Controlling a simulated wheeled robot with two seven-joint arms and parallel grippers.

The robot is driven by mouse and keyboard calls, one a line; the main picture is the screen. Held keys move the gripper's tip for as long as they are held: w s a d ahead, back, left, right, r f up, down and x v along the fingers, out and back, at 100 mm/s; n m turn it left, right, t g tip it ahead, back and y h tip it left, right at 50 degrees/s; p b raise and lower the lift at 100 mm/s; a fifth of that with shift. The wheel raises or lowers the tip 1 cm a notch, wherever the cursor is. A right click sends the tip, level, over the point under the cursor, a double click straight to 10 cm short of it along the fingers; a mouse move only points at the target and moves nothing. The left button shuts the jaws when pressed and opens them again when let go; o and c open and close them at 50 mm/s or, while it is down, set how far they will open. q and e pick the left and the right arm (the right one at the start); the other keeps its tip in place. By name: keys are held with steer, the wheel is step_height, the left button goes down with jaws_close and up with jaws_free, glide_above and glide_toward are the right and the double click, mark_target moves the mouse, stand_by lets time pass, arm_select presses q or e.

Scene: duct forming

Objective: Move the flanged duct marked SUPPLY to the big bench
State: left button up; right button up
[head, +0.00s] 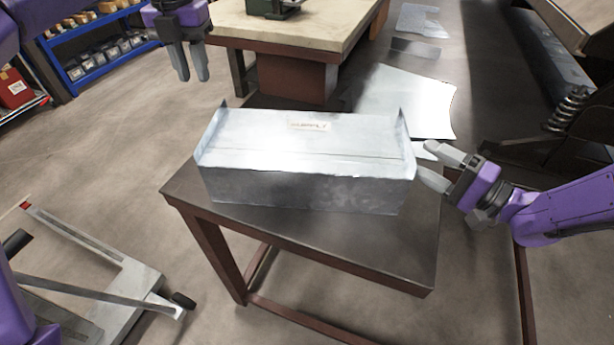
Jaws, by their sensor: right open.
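The flanged duct (300,160) is a long grey sheet-metal box with upturned flanges at both ends and a pale SUPPLY label on top. It lies on a small dark metal table (375,245) in front of me. My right gripper (428,163) is open beside the duct's right end; I cannot tell whether a finger touches it. My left gripper (195,78) hangs in the air beyond the duct's left end, pointing down, its two fingers slightly apart with nothing between them. A big bench (290,28) with a pale top and a dark green tool on it stands behind.
Blue shelving (100,65) with small boxes stands at the far left. A grey wheeled frame (105,280) is at lower left. A dark machine (575,110) stands at right. Open floor lies left of the table.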

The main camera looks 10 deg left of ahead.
steer(key=v, duration=0.4)
stand_by(0.3)
